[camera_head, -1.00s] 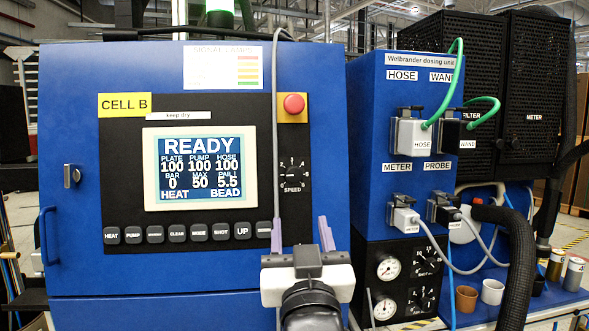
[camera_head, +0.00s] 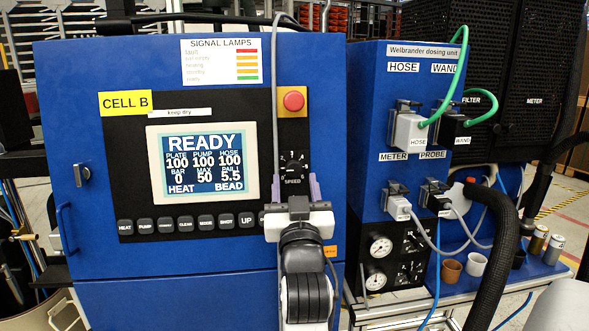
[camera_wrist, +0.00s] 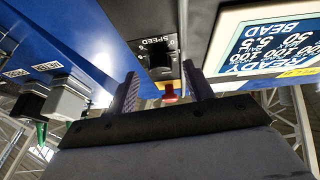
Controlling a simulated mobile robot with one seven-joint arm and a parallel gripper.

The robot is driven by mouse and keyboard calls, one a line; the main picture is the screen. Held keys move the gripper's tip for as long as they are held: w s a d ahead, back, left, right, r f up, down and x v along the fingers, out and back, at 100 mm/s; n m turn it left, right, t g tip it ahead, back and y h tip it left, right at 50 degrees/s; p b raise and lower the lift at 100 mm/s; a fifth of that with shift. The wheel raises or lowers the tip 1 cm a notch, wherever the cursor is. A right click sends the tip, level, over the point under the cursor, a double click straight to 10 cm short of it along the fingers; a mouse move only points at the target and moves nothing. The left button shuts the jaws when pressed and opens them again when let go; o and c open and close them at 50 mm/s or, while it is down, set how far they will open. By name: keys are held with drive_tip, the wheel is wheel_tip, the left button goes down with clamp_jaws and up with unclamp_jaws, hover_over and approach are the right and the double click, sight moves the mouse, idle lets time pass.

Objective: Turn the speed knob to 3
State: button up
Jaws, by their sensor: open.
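The black speed knob (camera_head: 294,163) sits on the black panel right of the display, above its SPEED label. It also shows in the wrist view (camera_wrist: 160,60), upside down, with its number scale around it. I cannot read clearly which number it points to. My gripper (camera_head: 295,188) is open and empty, just below the knob in the head view. In the wrist view my gripper's two purple-grey fingers (camera_wrist: 160,74) stand apart, one on each side of the knob's line; I cannot tell whether they touch the panel. The display (camera_head: 204,168) reads READY.
A red stop button (camera_head: 293,101) on yellow sits above the knob. A grey cable (camera_head: 274,90) hangs down the panel just left of it. A row of buttons (camera_head: 186,223) lies lower left. The blue dosing unit (camera_head: 365,120) with plugs stands to the right.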

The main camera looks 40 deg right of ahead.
sight(293, 169)
drive_tip(key=shift+x, duration=1.05)
drive_tip(key=c, duration=1)
drive_tip(key=shift+a+m+p, duration=0.1)
drive_tip(key=shift+m+p, duration=0.3)
drive_tip(key=shift+p, duration=0.05)
